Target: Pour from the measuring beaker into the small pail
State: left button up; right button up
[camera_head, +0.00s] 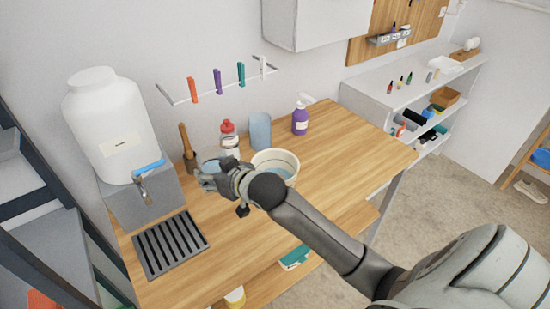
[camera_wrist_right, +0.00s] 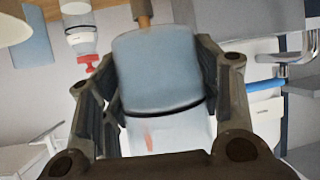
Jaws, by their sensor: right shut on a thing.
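The measuring beaker (camera_wrist_right: 157,75) is a pale bluish, see-through vessel with a dark line around it and a reddish mark. My right gripper (camera_wrist_right: 155,60) is shut on it, with one finger on each side. In the head view my right gripper (camera_head: 222,178) hides most of the beaker; I cannot tell its exact tilt. The small pail (camera_head: 263,155) is cream-white with a bluish inside and stands on the wooden table. It is just right of my gripper, partly behind my arm. In the wrist view, which looks upside down, a cream edge (camera_wrist_right: 12,30) shows at top left. My left gripper is not in view.
Behind stand a red-capped bottle (camera_head: 229,138), a blue cup (camera_head: 260,130), a purple bottle (camera_head: 300,119) and a wooden-handled tool (camera_head: 186,145). A large white tank (camera_head: 112,125) with a blue tap and a dark drain grate (camera_head: 170,244) are at left. The table's right end (camera_head: 365,150) is clear.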

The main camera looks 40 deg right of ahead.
jog(key=shift+n+y, duration=0.3)
jog(key=shift+n, duration=0.1)
jog(key=s+d+f+p, duration=0.1)
jog(key=f, duration=0.2)
jog(key=s+d+f+p, duration=0.1)
jog(key=d+f, duration=0.1)
jog(key=f, duration=0.2)
jog(key=s+d+f+p, duration=0.1)
jog(key=d+f+p, duration=0.1)
jog(key=f, duration=0.1)
jog(key=shift+f, duration=0.25)
jog(key=shift+s+d+f, duration=0.25)
jog(key=shift+d+f, duration=0.1)
jog(key=shift+f, duration=0.15)
